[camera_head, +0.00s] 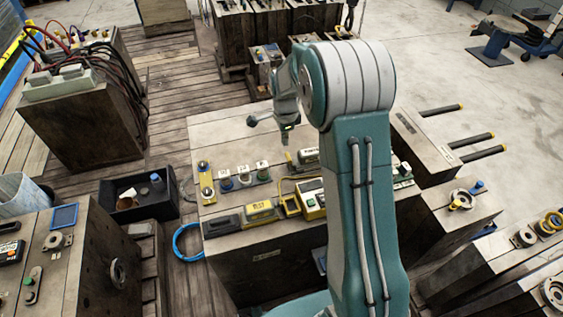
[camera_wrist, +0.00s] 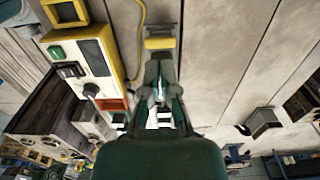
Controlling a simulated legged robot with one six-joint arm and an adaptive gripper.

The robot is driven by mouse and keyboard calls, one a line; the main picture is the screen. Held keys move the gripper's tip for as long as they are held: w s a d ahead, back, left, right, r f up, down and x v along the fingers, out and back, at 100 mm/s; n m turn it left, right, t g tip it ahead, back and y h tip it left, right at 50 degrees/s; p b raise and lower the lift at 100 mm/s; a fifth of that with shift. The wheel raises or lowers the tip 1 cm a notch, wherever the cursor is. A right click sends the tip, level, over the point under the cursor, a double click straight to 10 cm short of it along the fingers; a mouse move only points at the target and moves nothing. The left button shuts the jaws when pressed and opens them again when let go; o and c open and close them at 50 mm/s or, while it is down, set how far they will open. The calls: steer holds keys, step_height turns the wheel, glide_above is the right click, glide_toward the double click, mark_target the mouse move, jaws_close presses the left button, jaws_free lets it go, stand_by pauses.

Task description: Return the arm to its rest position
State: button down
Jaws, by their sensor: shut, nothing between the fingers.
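My arm (camera_head: 365,200) rises at the right of centre in the head view and bends over at the top, with its wrist (camera_head: 285,100) hanging above the work block (camera_head: 235,140). In the wrist view my gripper (camera_wrist: 160,62) is shut with nothing between its fingers. Its fingertips appear just short of a yellow fitting (camera_wrist: 160,38); I cannot tell whether they touch it. In the head view the fingers are not clear.
A yellow-edged control box (camera_wrist: 92,50) lies left of my gripper in the wrist view. The block also carries knobs (camera_head: 225,184) and a yellow labelled box (camera_head: 260,211). A black bin (camera_head: 130,213) stands left. Forks (camera_head: 470,140) stick out right. Concrete floor (camera_head: 430,60) is open behind.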

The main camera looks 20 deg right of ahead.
steer(key=shift+r, duration=0.5)
steer(key=s+a+r+n+t, duration=0.3)
steer(key=s+r+n, duration=0.5)
steer(key=s+r, duration=0.6)
steer(key=s+r+n+t, duration=0.1)
steer(key=s+r+n, duration=0.2)
steer(key=s+n, duration=0.2)
steer(key=s+a+r+n+t, duration=0.1)
steer(key=s+r+n, duration=0.2)
steer(key=s, duration=0.8)
steer(key=shift+a+n+t, duration=0.3)
steer(key=shift+n, duration=0.7)
